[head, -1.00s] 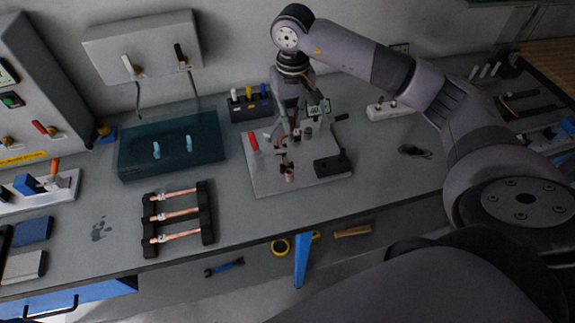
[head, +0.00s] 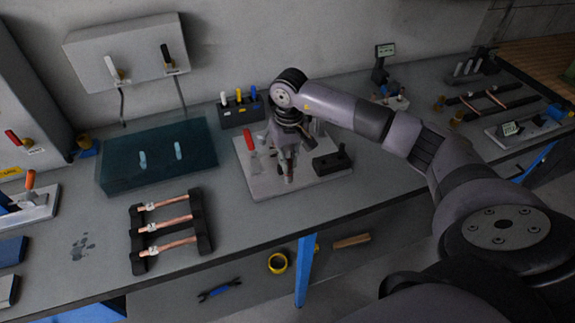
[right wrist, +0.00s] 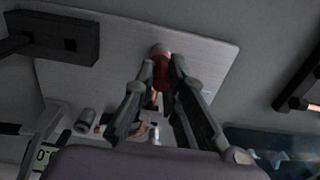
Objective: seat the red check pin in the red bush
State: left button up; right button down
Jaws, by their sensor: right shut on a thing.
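My right gripper (head: 288,168) points down over the pale fixture plate (head: 262,190). In the right wrist view its fingers (right wrist: 158,76) are shut on a small red part (right wrist: 161,72), which looks like the red check pin. A pale, rounded end shows at the far end of the red part, close to the plate. The red bush cannot be made out; whether the pin's end is in it or above it is hidden. My left gripper is not in view.
A red-handled clamp (head: 250,142) and a black block (head: 330,162) flank the gripper on the plate. A black holder with white, yellow and blue pins (head: 241,111) stands behind. A dark translucent tray (head: 158,160) and a copper-tube rack (head: 137,240) are at left.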

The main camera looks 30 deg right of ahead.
jog(key=shift+r, duration=0.15)
jog(key=shift+d+f, duration=0.1)
jog(key=shift+f, duration=0.2)
jog(key=c, duration=2)
grip_release()
jog(key=shift+r, duration=0.1)
jog(key=o, duration=0.3)
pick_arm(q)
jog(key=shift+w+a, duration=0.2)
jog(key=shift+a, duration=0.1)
pick_arm(e)
jog(key=shift+o, duration=0.2)
jog(key=shift+r, duration=0.25)
pick_arm(q)
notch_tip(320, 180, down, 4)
jog(key=b, duration=0.4)
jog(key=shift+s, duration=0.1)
pick_arm(e)
notch_tip(320, 180, up, 12)
